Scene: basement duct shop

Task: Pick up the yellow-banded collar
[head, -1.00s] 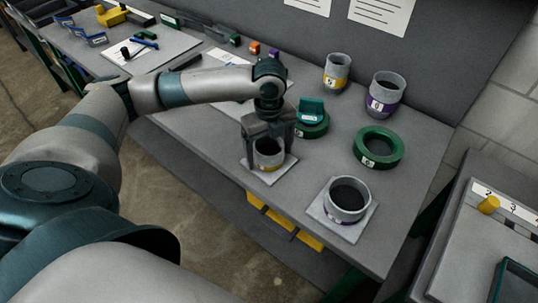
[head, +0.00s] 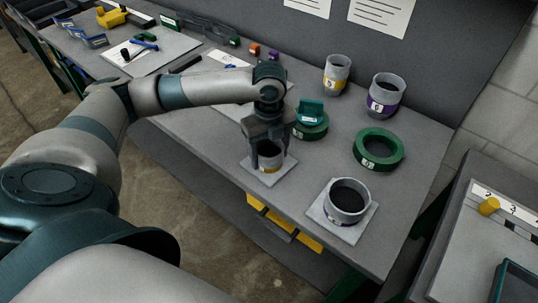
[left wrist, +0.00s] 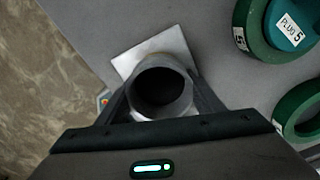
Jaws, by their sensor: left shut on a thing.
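My left gripper (head: 268,150) comes down from above and is shut on the collar, one finger on each side. In the left wrist view the collar (left wrist: 162,88) sits between the fingers of the left gripper (left wrist: 160,97), with the plate (left wrist: 135,62) behind it. I cannot tell a gap between collar and plate. My right gripper is not in view.
A green ring (head: 378,150), a green plug piece (head: 311,112), a yellow-banded cup (head: 336,75) and a purple-banded cup (head: 385,95) stand behind. The bench front between the plates is clear.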

